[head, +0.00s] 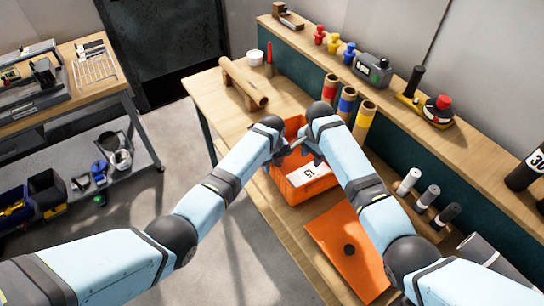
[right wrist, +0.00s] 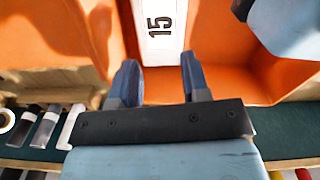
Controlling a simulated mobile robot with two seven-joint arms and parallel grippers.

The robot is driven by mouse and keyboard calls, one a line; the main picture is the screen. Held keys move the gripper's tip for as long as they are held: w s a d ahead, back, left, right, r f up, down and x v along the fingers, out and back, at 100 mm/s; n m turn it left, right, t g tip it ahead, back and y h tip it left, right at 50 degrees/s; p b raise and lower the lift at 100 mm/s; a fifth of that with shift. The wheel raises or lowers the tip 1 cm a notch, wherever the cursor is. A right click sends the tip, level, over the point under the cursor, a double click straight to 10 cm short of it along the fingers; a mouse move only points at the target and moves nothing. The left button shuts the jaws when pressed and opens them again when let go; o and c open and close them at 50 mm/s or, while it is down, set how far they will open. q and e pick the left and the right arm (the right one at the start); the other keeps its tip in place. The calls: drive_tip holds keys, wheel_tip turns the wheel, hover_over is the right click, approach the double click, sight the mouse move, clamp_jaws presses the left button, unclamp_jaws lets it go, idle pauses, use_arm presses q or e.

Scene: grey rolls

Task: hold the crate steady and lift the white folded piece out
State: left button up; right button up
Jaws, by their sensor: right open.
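An orange crate (head: 312,190) stands on the wooden workbench, partly hidden by my arms. The white folded piece (head: 306,174), marked 15, lies inside it. The piece also shows at the top middle of the right wrist view (right wrist: 160,30), between the crate's orange walls (right wrist: 215,35). My right gripper (right wrist: 160,82) is open over the crate, its two fingers apart and pointing toward the piece, with nothing between them. My left gripper (head: 284,152) is at the crate's left side, near the rim; its fingers are too small to tell whether they grip it.
An orange panel with a black knob (head: 345,250) lies on the bench in front of the crate. Cardboard tubes (head: 364,118) stand close on the right, and a brown roll on supports (head: 243,84) lies behind. Several small rolls (head: 428,196) stand at the right.

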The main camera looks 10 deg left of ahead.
use_arm(q)
drive_tip(key=shift+f, duration=0.1)
clamp_jaws()
idle(0.3)
